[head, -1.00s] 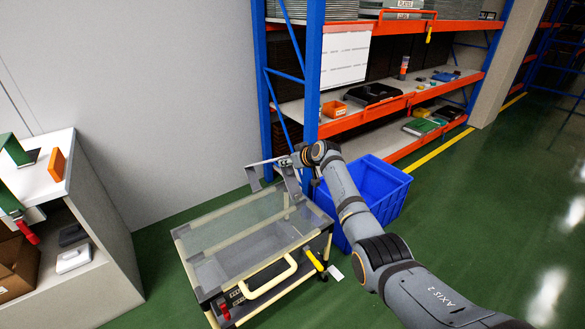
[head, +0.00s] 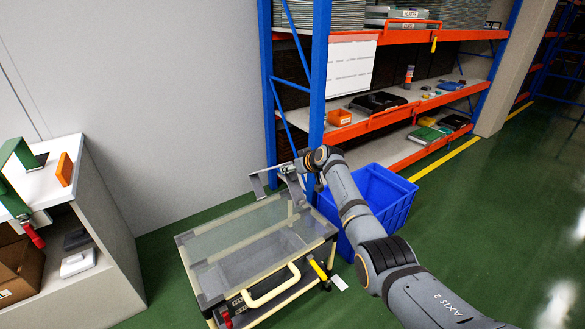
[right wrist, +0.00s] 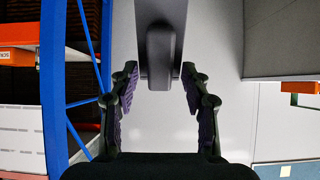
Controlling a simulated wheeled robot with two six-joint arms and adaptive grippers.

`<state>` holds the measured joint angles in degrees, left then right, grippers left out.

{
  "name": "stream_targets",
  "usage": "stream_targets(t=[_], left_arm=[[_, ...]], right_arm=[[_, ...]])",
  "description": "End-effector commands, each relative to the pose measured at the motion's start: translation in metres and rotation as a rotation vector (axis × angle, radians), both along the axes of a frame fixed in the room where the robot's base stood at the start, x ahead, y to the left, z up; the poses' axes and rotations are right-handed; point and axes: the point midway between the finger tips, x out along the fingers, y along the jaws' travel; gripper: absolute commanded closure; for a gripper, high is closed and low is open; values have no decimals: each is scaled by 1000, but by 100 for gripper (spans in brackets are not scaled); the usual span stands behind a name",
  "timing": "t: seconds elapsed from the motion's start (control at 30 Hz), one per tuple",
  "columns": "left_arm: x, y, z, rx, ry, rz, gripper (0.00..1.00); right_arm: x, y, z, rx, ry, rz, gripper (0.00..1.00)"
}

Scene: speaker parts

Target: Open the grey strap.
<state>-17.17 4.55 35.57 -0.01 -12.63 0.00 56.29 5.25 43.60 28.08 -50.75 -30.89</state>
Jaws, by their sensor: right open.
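A dark grey bar with a rounded end, which looks like the grey strap (right wrist: 160,55), reaches in from the top of the right wrist view. Its end lies between the spread fingers of my right gripper (right wrist: 160,95), with gaps on both sides. In the head view my right gripper (head: 283,172) is above the far edge of a glass-topped case (head: 245,236). Thin grey pieces show around the gripper there, and I cannot tell which are the strap. The case has a cream handle (head: 272,287) at its front. My left gripper is not in view.
A blue crate (head: 385,205) stands right of the case, beside the rack's blue post (head: 319,75). A grey cabinet (head: 105,225) with a green and red tool stands at the left. The green floor is open at the right.

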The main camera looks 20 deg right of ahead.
Motion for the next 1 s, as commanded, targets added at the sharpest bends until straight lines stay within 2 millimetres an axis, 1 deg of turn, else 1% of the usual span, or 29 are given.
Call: stream_targets(t=[0.17,0.27,0.37,0.6,0.7,0.83,1.0], left_arm=[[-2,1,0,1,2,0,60],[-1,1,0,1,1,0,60],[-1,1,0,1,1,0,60],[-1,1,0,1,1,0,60],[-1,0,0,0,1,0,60],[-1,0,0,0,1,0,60],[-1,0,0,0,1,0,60]], right_arm=[[-3,-2,3,1,-1,-1,53],[-11,-5,9,0,-3,0,53],[-24,-9,17,-3,-3,-1,53],[-63,-24,47,-3,-2,-1,53],[-76,-29,57,-2,-1,-2,53],[-88,-33,66,-1,0,-2,53],[-92,-33,69,0,1,0,53]])
